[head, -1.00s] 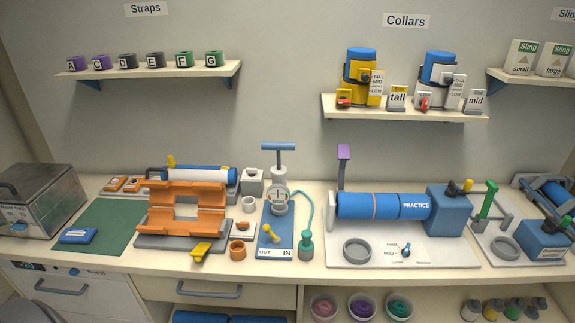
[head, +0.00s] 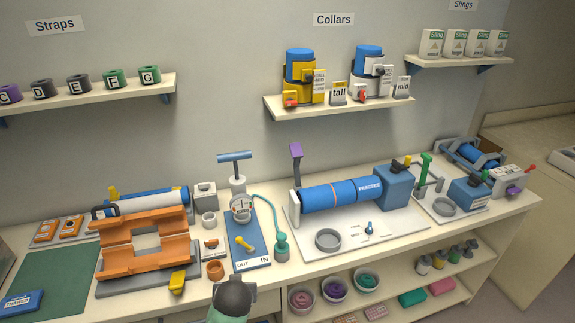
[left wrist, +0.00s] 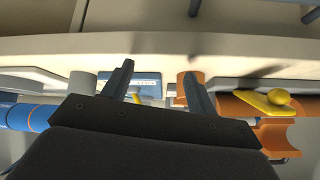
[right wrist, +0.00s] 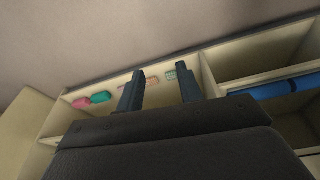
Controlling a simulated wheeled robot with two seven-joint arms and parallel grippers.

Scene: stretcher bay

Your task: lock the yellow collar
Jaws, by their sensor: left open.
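The yellow collar (head: 298,72) stands upright on the shelf under the "Collars" sign, around a blue cylinder. A dark knob and a label strip are on its right side. A small yellow block with a red part (head: 290,99) sits at its front lower left. I cannot tell whether its lock is closed. My left gripper (left wrist: 158,84) is open and empty in the left wrist view, near the counter edge and far from the collar. My right gripper (right wrist: 160,84) has its fingers apart in the right wrist view, facing the lower shelves.
A white collar (head: 367,72) stands right of the yellow one, with "tall" and "mid" cards on the shelf (head: 340,107). Below are a practice cylinder (head: 335,193), a blue pump board (head: 250,262) and an orange splint frame (head: 145,262). Air before the shelf is clear.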

